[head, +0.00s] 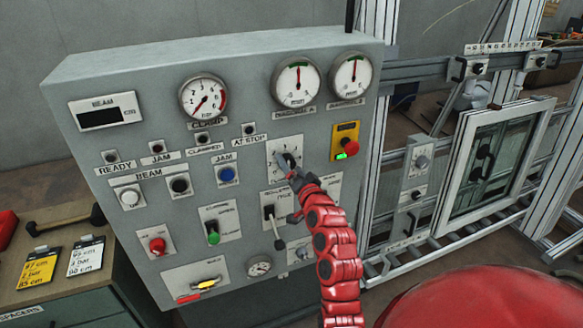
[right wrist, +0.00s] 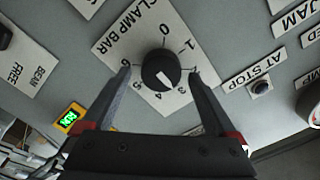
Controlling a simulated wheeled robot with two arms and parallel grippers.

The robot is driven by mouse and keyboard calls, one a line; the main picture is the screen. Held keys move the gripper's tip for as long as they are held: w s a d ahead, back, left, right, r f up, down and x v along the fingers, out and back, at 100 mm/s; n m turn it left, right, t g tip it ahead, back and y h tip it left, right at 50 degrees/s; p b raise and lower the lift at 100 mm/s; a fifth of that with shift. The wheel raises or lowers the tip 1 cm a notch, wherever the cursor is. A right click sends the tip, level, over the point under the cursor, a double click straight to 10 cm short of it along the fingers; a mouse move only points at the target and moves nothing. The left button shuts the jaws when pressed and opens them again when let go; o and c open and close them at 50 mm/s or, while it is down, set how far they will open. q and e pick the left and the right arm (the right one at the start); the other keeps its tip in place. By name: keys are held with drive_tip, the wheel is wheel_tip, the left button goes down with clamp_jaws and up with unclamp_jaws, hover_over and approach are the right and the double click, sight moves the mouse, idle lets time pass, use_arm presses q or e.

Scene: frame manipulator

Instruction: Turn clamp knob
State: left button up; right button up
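The clamp knob (right wrist: 161,70) is a round black dial with a white mark, on a white plate labelled CLAMP BAR (right wrist: 120,45) with a numbered scale. In the right wrist view its mark points between the 3 and the 4. My right gripper (right wrist: 160,75) is open, with one finger on each side of the knob and a gap to it on both sides. In the head view the right gripper (head: 290,168) is in front of the same plate (head: 278,146) and partly hides the knob. My left gripper is not in view.
The grey control panel (head: 120,75) carries gauges, buttons and levers. A red button on a yellow plate (head: 345,140) is just right of the knob. A lever (head: 278,240) is below it. A framed glass window (head: 495,160) on metal rails stands at the right.

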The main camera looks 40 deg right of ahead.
drive_tip(key=p+v, duration=0.2)
drive_tip(key=v, duration=1.5)
drive_tip(key=shift+s+p, duration=0.2)
drive_tip(key=shift+p, duration=0.2)
